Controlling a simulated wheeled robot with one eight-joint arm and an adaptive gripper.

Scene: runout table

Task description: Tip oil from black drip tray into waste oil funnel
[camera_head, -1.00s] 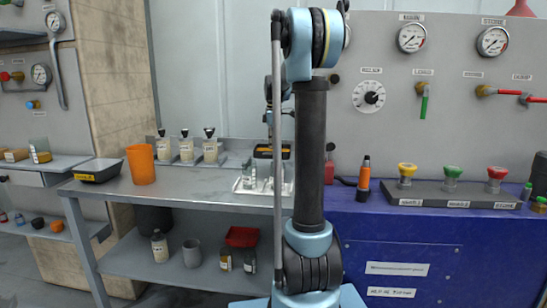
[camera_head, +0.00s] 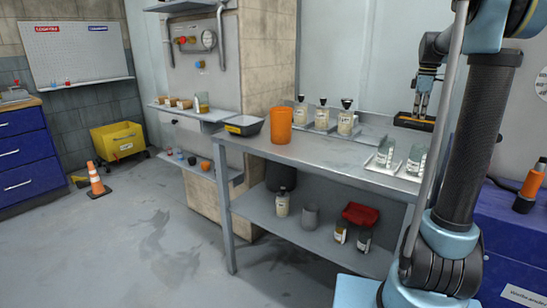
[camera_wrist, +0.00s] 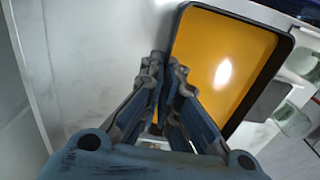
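My gripper (camera_head: 424,104) is shut on the near rim of a black tray (camera_head: 416,126) and holds it above the right part of the steel bench (camera_head: 345,172). In the wrist view the fingers (camera_wrist: 168,75) pinch the rim of this tray (camera_wrist: 229,8), which holds a broad sheet of amber oil with a bright glint. Its far right corner is in view; its lower part is hidden by the fingers. A second black tray with a yellow label (camera_head: 243,125) sits at the bench's left end. I cannot make out a waste oil funnel in the current views.
An orange cup (camera_head: 281,132) and several stoppered bottles (camera_head: 322,116) stand on the bench. A yellow bin (camera_head: 118,140) and a traffic cone (camera_head: 96,182) stand at the left. The floor in front is open.

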